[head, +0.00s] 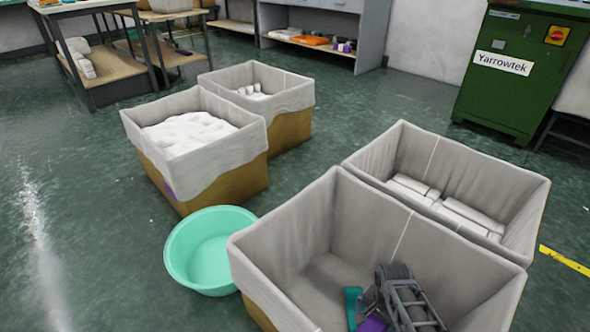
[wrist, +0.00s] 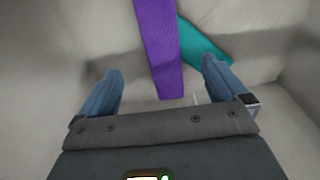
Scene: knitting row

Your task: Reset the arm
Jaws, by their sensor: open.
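My gripper (wrist: 163,72) is open, its two blue fingers apart. In the head view my arm's end (head: 398,290) is down inside the near cloth-lined bin (head: 290,238). A purple knitted piece (wrist: 158,45) shows between the fingers in the wrist view, and a teal piece (wrist: 203,46) lies partly beside and under it. In the head view the teal piece (head: 352,305) and the purple piece (head: 374,323) are on the bin floor by the arm. I cannot tell whether the fingers touch either piece.
The bin walls stand close around my gripper. Behind it is a bin (head: 500,180) with white packs. A teal tub (head: 205,255) and two more lined bins (head: 240,160) (head: 300,95) stand to the left. A green cabinet (head: 520,75) stands at the back right. The left floor is clear.

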